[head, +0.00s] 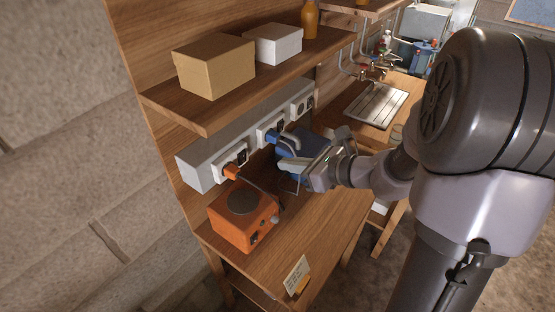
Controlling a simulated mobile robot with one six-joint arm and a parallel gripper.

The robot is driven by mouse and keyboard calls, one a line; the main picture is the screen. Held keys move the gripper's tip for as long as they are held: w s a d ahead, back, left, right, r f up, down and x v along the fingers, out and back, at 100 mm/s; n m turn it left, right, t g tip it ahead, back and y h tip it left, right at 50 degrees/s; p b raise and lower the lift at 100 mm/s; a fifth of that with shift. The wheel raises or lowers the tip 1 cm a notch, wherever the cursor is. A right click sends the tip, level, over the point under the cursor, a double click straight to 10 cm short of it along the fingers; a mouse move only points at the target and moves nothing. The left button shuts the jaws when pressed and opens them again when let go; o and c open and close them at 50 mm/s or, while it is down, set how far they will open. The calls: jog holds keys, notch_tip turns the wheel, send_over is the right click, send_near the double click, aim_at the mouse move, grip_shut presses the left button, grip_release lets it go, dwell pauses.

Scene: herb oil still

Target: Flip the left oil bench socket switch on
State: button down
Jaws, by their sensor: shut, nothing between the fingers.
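The left socket (240,154) is a white plate on a long grey trunking box (195,170) on the bench's back panel. An orange plug (231,172) sits in it. Its switch is too small to tell on or off. My gripper (284,164) is shut and empty, to the right of the left socket and apart from it, in front of the trunking. The middle socket (262,134) holds a blue plug (272,138), just above and left of the gripper.
An orange hotplate (236,228) with a dark round top stands on the bench below the left socket. A blue device (312,139) is partly hidden behind my gripper. A shelf (200,121) with boxes overhangs the sockets. A small card (297,272) stands near the front edge.

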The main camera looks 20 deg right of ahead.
jog(key=b, duration=0.2)
send_near(246, 154)
notch_tip(246, 154, down, 3)
jog(key=w+a, duration=0.1)
jog(key=w, duration=0.1)
jog(key=w+a, duration=0.1)
jog(key=shift+w+a, duration=0.25)
jog(key=shift+w, duration=0.05)
jog(key=shift+w+a+r, duration=0.2)
jog(key=shift+w+a, duration=0.1)
jog(key=shift+w, duration=0.25)
